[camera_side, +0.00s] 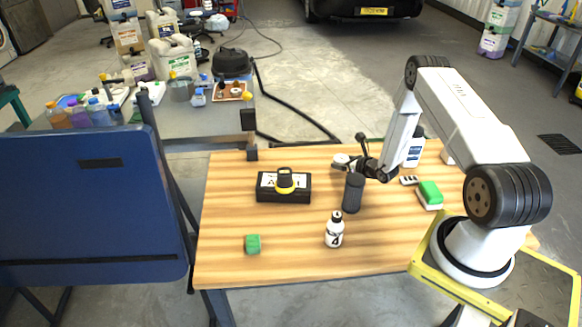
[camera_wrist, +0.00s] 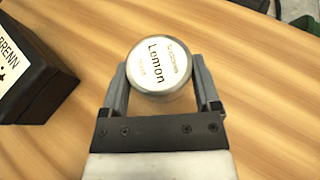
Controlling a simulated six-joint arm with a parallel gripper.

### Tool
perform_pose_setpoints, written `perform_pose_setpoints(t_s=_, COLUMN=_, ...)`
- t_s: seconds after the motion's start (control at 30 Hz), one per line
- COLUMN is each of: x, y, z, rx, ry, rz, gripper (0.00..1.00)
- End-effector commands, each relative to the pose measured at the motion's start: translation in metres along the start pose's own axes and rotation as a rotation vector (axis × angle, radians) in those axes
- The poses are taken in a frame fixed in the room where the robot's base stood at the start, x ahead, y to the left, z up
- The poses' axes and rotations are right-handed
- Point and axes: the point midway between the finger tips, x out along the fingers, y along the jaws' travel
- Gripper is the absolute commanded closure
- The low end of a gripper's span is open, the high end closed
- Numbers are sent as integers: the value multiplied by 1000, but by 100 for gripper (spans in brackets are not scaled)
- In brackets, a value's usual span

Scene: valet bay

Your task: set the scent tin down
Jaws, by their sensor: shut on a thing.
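The scent tin is a small round tin with a white lid reading "Lemon"; it shows between the fingers in the wrist view (camera_wrist: 159,66). In the side view the tin (camera_side: 341,160) is a small grey-white shape at the far part of the wooden table (camera_side: 290,262). My gripper (camera_side: 353,163) is shut on the tin's sides, one finger on each side; it also shows in the wrist view (camera_wrist: 160,84). The lid faces the wrist camera. The tin's underside is hidden, and I cannot tell if it touches the table.
A black box (camera_side: 268,196) with a yellow-and-black item on it stands left of the gripper. A dark cylinder (camera_side: 353,194) stands just in front. The table's front-left is mostly bare.

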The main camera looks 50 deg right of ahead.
Motion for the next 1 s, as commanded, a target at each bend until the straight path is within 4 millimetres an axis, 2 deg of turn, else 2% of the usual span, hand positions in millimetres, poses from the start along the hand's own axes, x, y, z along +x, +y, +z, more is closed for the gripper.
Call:
perform_pose_setpoints(t_s=0.3, x=11, y=0, z=-26, rx=1, ry=0, rz=0, gripper=80)
perform_pose_setpoints(t_s=0.8, x=13, y=0, z=-31, rx=0, ry=0, rz=0, gripper=80)
perform_pose_setpoints(t_s=0.83, x=13, y=0, z=-32, rx=0, ry=1, rz=0, gripper=17)
perform_pose_setpoints(t_s=0.9, x=13, y=0, z=-31, rx=0, ry=1, rz=0, gripper=0)
perform_pose_setpoints(t_s=1.0, x=13, y=0, z=-31, rx=0, ry=1, rz=0, gripper=0)
